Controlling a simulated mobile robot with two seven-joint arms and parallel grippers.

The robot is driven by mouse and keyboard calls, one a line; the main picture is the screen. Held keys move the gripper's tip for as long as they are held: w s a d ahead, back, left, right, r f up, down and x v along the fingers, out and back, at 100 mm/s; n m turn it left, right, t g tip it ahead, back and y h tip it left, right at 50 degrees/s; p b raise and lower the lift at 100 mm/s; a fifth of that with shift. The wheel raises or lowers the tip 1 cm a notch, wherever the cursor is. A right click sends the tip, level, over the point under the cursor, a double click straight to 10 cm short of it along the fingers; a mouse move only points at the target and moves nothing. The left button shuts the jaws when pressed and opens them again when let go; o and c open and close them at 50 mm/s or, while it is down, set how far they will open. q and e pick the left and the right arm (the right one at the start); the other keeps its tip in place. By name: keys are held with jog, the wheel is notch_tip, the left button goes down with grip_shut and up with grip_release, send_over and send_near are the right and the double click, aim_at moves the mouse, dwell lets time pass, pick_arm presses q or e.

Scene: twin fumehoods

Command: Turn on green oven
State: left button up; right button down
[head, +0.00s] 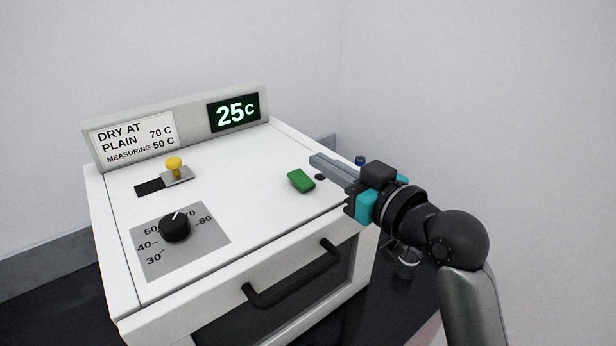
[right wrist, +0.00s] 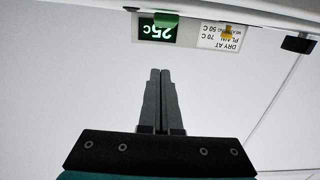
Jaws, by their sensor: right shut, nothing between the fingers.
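The white oven (head: 250,170) stands on a dark bench with a green rocker switch (head: 301,181) on the right of its top panel. A green display (head: 235,112) reads 25 C. A black dial (head: 175,227) sits on a grey scale at the front left. A yellow-knobbed slider (head: 174,167) is behind the dial. My right gripper (head: 314,160) is shut and empty, just right of and behind the green switch, apart from it in the picture. In the right wrist view, its closed fingers (right wrist: 160,75) point toward the display (right wrist: 158,28), seen upside down. My left gripper is not in view.
A black door handle (head: 292,275) juts from the oven front. A small blue-topped item (head: 360,160) is behind my right gripper. Walls enclose the back and right.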

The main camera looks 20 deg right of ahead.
aim_at(304, 181)
jog(key=x, duration=0.3)
jog(key=shift+w+a+r, duration=0.15)
jog(key=f, duration=0.1)
jog(key=w+f, duration=0.1)
jog(key=shift+a+f, duration=0.1)
jog(key=shift+f, duration=1)
jog(key=shift+w+a+r+p, duration=0.1)
jog(key=shift+p, duration=0.3)
jog(key=p, duration=0.2)
jog(key=g+p, duration=0.1)
jog(key=p, duration=0.1)
jog(key=shift+w+a+p, duration=0.1)
jog(key=shift+w+p, duration=0.2)
jog(key=shift+p, duration=0.1)
jog(key=shift+f, duration=0.3)
jog(key=shift+w+r, duration=0.1)
jog(key=shift+r, duration=0.05)
